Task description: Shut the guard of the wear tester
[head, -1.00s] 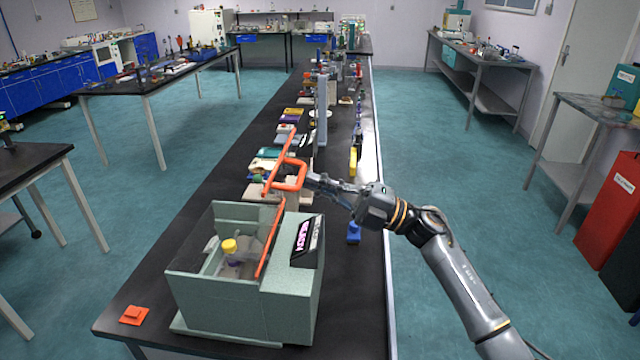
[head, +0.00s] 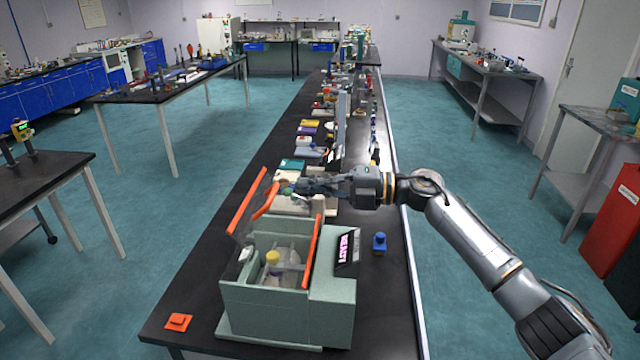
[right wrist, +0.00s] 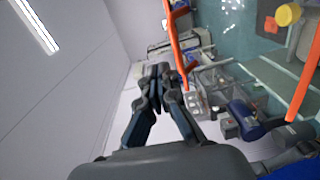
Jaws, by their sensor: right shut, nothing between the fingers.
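The wear tester (head: 270,315) is a grey-green box at the near end of the black bench, with a dark display panel on its right. Its guard (head: 247,205) is a clear panel with orange edging and an orange handle (head: 266,201), raised and tilted at the back of the box, which is open on top. My right gripper (head: 285,188) is shut and empty, its fingertips close beside the handle; contact is unclear. The right wrist view shows the shut fingertips (right wrist: 160,72) near an orange bar (right wrist: 175,45). My left gripper is not in view.
A yellow-capped bottle (head: 272,258) shows inside the box. A blue bottle (head: 379,243) stands right of it, and an orange piece (head: 178,321) lies on the bench (head: 195,265) at the front left. Several items line the bench behind.

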